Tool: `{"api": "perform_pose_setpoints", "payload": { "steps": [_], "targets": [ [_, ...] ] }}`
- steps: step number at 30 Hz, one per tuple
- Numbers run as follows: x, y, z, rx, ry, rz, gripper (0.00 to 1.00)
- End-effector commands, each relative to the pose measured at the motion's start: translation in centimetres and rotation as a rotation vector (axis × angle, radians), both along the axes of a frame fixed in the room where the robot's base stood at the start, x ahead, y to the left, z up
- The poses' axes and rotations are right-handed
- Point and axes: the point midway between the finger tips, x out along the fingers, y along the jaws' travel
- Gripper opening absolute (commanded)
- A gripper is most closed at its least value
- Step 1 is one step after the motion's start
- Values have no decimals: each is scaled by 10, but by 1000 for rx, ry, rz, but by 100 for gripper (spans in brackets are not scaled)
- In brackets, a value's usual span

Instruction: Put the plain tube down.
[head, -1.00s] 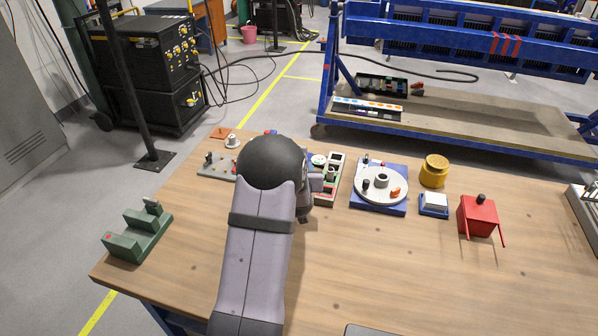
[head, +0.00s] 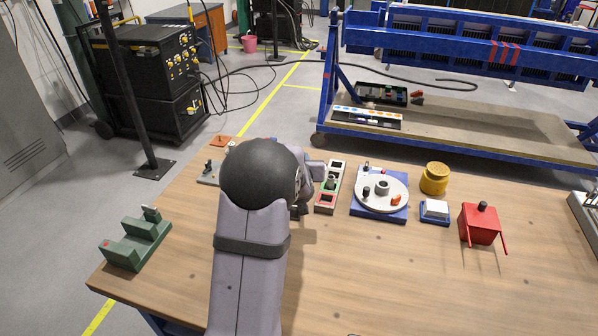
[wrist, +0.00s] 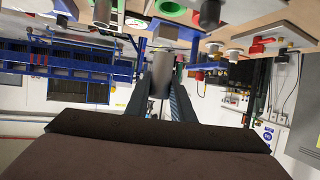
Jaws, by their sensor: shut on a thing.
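In the wrist view my gripper (wrist: 163,97) is shut on a plain grey tube (wrist: 163,70), which sticks out beyond the fingertips. In the head view my arm hides the tube and most of the gripper; only the gripper's right side shows. A narrow block with white, green and red sections (head: 325,205) stands on the table just right of my gripper. A grey piece (head: 331,182) stands in its green section. Which place lies directly under the held tube cannot be told.
A round turntable on a blue base (head: 360,205) stands right of the block. Beyond it are a yellow drum (head: 434,179), a blue-and-white box (head: 434,210) and a red box (head: 479,224). A green stepped fixture (head: 137,240) is at left. The front table (head: 380,285) is clear.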

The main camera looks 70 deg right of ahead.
Motion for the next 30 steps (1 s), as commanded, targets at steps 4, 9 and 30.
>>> {"api": "perform_pose_setpoints", "payload": {
  "steps": [4, 9, 30],
  "targets": [
    [0, 0, 24, -4, 1, 1, 0],
    [0, 0, 36, -3, 1, 1, 0],
    [-37, 16, 17, 12, 2, -77, 0]
  ]
}}
